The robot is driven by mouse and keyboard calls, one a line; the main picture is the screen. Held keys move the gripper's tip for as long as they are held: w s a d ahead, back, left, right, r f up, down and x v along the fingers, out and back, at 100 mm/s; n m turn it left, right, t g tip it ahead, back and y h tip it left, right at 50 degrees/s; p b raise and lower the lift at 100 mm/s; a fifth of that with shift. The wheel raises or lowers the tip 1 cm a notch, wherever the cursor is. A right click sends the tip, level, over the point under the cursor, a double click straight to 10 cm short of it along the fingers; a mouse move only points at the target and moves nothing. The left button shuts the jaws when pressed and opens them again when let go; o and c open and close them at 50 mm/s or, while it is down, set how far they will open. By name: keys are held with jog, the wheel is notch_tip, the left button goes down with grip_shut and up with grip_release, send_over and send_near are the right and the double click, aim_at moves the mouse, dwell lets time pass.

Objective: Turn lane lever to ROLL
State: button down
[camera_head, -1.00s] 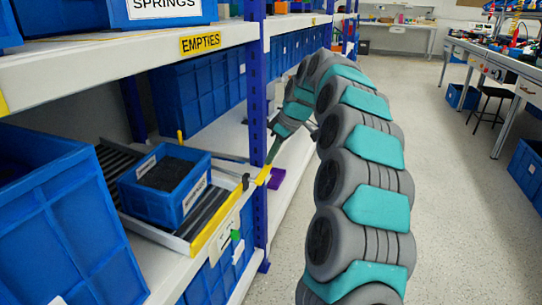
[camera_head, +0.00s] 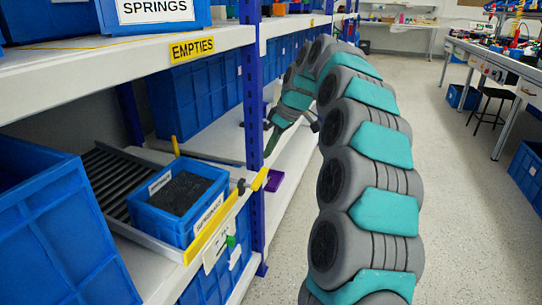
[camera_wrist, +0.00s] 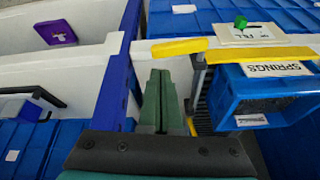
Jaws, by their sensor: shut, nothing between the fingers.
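The yellow lane lever (camera_head: 260,180) is at the front corner of the roller lane (camera_head: 110,185), beside the blue upright. In the wrist view the lever (camera_wrist: 180,47) lies sideways, roughly in line with the lane's yellow front strip. My gripper (camera_head: 270,150) is shut and empty. Its green fingers point at the lever in the wrist view (camera_wrist: 160,75), with a small gap showing. A blue tote (camera_head: 180,200) with dark contents sits on the rollers near the front strip. A white plate (camera_wrist: 248,34) by the lever carries upside-down lettering, hard to read, and a green marker (camera_wrist: 240,21).
The blue shelf upright (camera_head: 254,130) stands close beside the lever and my gripper. A large blue bin (camera_head: 60,240) is left of the lane. A purple tray (camera_head: 285,183) lies on the shelf beyond the upright. The aisle floor (camera_head: 440,200) at right is clear.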

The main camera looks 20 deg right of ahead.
jog(key=w+d+r+p, duration=0.3)
jog(key=d+r, duration=0.2)
jog(key=d, duration=0.2)
jog(key=shift+w+r, duration=0.15)
jog(key=shift+w, duration=0.1)
dwell(0.4)
dwell(0.4)
jog(key=s+a+f+m+g, duration=0.1)
jog(key=s+a+m, duration=0.1)
jog(key=s+a, duration=0.65)
jog(key=s+a+m+g, duration=0.15)
jog(key=s+a, duration=0.45)
jog(key=s, duration=0.6)
jog(key=s+f+m+h, duration=0.1)
jog(key=s+f, duration=0.3)
jog(key=s, duration=0.6)
jog(key=s+f+m+g+h, duration=0.1)
jog(key=s+f, duration=0.4)
jog(key=s, duration=0.5)
jog(key=s+f+m+g+h, duration=0.1)
jog(key=s+f+m, duration=0.2)
jog(key=s, duration=0.7)
notch_tip(320, 180, down, 2)
jog(key=shift+d+f+h, duration=0.1)
jog(key=shift+d+h, duration=0.25)
jog(key=shift+h, duration=0.05)
jog(key=shift+a, duration=0.1)
